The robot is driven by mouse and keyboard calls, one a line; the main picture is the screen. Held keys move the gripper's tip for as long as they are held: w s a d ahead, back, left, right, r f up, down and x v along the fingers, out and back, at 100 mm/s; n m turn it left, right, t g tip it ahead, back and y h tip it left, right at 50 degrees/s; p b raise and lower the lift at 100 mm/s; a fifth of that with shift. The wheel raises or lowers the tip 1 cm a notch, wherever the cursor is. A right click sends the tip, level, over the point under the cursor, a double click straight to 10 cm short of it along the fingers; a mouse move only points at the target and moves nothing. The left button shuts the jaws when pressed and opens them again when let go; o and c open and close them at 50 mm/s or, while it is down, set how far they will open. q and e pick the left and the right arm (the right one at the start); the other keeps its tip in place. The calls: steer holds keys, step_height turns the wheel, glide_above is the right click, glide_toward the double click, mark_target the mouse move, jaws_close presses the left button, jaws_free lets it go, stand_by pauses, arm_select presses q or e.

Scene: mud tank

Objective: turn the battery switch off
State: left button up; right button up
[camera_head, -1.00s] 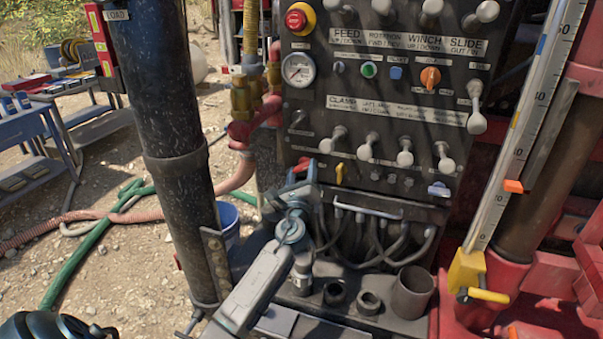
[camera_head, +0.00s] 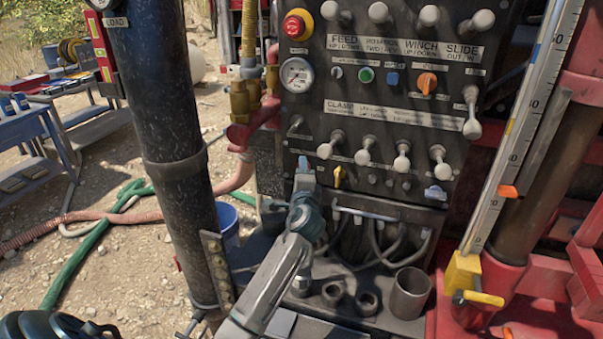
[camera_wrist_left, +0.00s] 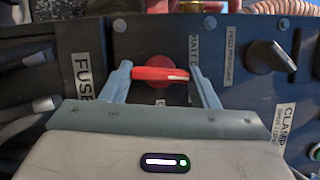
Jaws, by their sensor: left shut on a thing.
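The red battery switch (camera_wrist_left: 160,74) sits on the dark panel, between a "FUSE" label and a partly hidden "BATT" label in the left wrist view. Its red handle lies across that picture, spanning the space between my fingers. My left gripper (camera_wrist_left: 163,84) is shut on the handle, one finger at each end. In the head view my left gripper (camera_head: 303,170) is at the panel's lower left corner and hides the switch.
Cables and a grey handle (camera_head: 368,213) are below right. A black pipe column (camera_head: 175,150) stands to the left, and an open cup (camera_head: 410,293) stands on the ledge.

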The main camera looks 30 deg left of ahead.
arm_select(q)
steer(key=shift+n, duration=0.5)
stand_by(0.3)
steer(key=o, duration=1)
steer(key=shift+s, duration=0.1)
steer(key=b+v, duration=0.1)
steer(key=v, duration=0.2)
steer(key=b+v, duration=0.1)
steer(key=v, duration=0.3)
steer(key=b+v, duration=0.1)
steer(key=v, duration=0.2)
steer(key=shift+s+d+r, duration=0.2)
steer(key=shift+s+r, duration=0.1)
